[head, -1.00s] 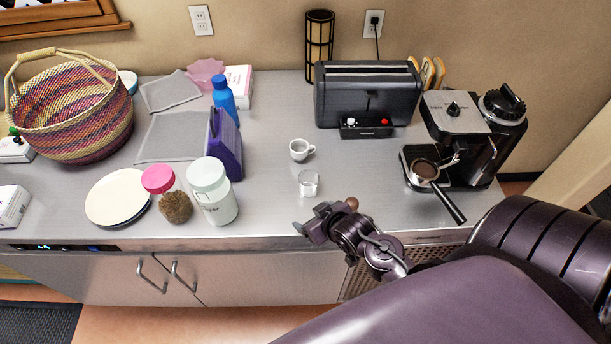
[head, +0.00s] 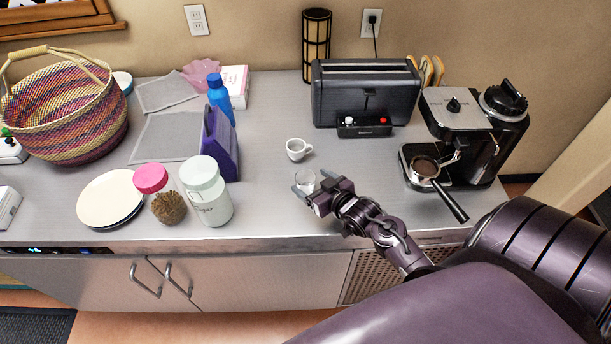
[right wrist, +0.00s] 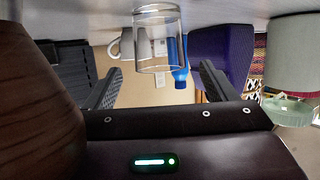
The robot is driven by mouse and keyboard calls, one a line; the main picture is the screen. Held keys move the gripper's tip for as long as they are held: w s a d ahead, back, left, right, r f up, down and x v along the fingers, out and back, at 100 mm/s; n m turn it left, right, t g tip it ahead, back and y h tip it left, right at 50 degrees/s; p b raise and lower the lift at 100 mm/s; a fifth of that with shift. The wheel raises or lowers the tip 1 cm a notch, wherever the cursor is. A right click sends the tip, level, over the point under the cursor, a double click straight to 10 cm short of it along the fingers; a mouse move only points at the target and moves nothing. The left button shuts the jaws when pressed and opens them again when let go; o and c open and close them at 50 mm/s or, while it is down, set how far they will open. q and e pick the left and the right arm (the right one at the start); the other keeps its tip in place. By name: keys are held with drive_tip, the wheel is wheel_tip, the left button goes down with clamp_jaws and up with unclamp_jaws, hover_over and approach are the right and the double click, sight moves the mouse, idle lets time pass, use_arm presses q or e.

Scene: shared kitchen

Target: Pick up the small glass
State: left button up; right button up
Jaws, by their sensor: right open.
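The small glass (head: 304,180) is clear and stands upright on the steel counter, just in front of the white cup. My right gripper (head: 310,187) is open at the glass, reaching in from the front right and partly covering it in the head view. In the right wrist view, which is upside down, the glass (right wrist: 158,42) shows between the two open fingers of my right gripper (right wrist: 157,85), toward their tips. I cannot tell whether the fingers touch it. My left gripper is not in view.
A white cup (head: 298,149) stands just behind the glass. A white-lidded jar (head: 207,190) and a purple object (head: 221,145) stand to the left. A toaster (head: 366,95) is behind, and a coffee machine (head: 460,140) is at the right.

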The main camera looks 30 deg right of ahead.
sight(300, 173)
drive_tip(key=b+x, duration=0.4)
drive_tip(key=x, duration=0.1)
drive_tip(key=shift+s+f, duration=0.1)
drive_tip(key=shift+f, duration=0.05)
drive_tip(key=shift+w+a, duration=0.1)
drive_tip(key=shift+w, duration=0.4)
drive_tip(key=shift+s, duration=0.1)
drive_tip(key=shift+c, duration=0.7)
drive_tip(key=c, duration=0.9)
drive_tip(key=shift+c, duration=1.4)
